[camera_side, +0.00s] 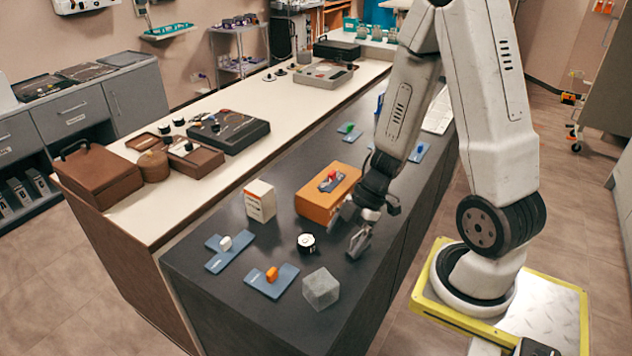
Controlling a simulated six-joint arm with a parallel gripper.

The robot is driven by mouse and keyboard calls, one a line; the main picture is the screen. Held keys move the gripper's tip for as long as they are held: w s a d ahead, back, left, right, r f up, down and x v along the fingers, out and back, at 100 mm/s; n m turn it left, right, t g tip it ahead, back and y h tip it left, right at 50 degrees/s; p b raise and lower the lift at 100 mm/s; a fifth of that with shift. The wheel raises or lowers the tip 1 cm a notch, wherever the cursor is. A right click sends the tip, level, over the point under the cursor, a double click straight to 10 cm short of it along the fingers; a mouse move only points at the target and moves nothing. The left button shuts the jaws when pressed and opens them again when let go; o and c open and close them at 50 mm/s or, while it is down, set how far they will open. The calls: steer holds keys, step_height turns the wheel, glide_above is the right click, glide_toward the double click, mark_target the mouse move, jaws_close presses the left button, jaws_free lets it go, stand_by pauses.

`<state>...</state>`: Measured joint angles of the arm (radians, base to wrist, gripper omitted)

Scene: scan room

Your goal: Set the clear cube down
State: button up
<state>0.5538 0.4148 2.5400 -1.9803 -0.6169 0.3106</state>
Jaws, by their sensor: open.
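The clear cube (321,288) is a translucent grey block. It rests on the dark counter (232,297) near its front end, close to the right edge. My gripper (347,238) is open and empty, with its fingers pointing down. It is above and to the right of the cube in the picture, apart from it, low over the counter. Whether the fingertips touch the counter cannot be told.
An orange box (314,208) with something on top stands just left of my gripper. A black round item (306,243) is between gripper and blue pads. A white carton (260,200) stands further left. Blue pads (262,287) (222,262) hold small orange and white pieces.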

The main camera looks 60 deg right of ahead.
steer(key=w+d+r+m+t+h, duration=0.3)
steer(key=w+r+m+h, duration=0.2)
steer(key=w+m+h, duration=0.15)
steer(key=s+a+r+m+g, duration=0.2)
steer(key=s+a+m+g, duration=0.1)
steer(key=a+m, duration=0.4)
steer(key=shift+a+r+y, duration=0.15)
steer(key=shift+r+y, duration=0.2)
